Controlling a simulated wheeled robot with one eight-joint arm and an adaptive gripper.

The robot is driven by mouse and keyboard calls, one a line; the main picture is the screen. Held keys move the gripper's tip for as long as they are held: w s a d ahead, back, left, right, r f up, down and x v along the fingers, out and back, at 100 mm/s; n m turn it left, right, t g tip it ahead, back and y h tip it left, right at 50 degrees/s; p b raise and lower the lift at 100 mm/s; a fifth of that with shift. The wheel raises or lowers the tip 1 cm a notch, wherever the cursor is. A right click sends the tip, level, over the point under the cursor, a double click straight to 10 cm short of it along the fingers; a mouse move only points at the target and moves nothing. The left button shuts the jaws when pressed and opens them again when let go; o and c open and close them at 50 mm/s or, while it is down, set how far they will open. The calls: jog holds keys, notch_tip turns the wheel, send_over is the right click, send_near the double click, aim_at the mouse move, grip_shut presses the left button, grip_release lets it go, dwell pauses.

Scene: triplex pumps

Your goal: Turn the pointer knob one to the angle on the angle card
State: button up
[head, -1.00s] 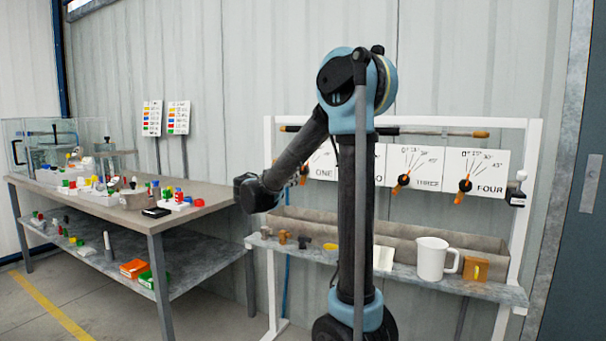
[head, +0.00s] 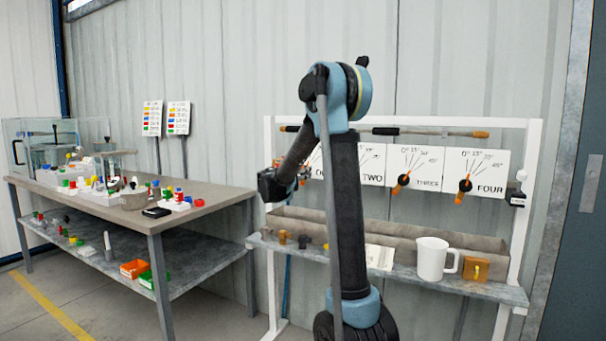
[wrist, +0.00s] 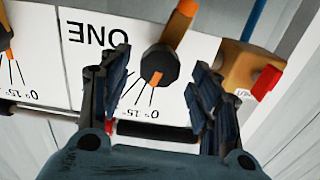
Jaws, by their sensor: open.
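Pointer knob one (wrist: 158,65) is a round black knob with an orange bar, on the white panel marked ONE (wrist: 90,32). The wrist view shows the panel upside down. The orange bar points up and slightly right there, away from the scale lines. My gripper (wrist: 161,76) is open, its dark fingers on either side of the knob in that view; I see no clear contact. In the head view my gripper (head: 300,176) is by the left panel, and my arm hides most of that knob. A pale card (head: 380,257) lies on the shelf, its writing unreadable; I cannot tell if it is the angle card.
Knob three (head: 402,182) and knob four (head: 464,186) are to the right on the same rack. A tan block with a red part (wrist: 252,75) is close beside one finger. A white mug (head: 432,258) stands on the shelf (head: 500,293). A cluttered table (head: 225,198) is left.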

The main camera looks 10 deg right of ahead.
jog(key=shift+x, duration=1.95)
grip_shut()
jog(key=shift+d, duration=0.15)
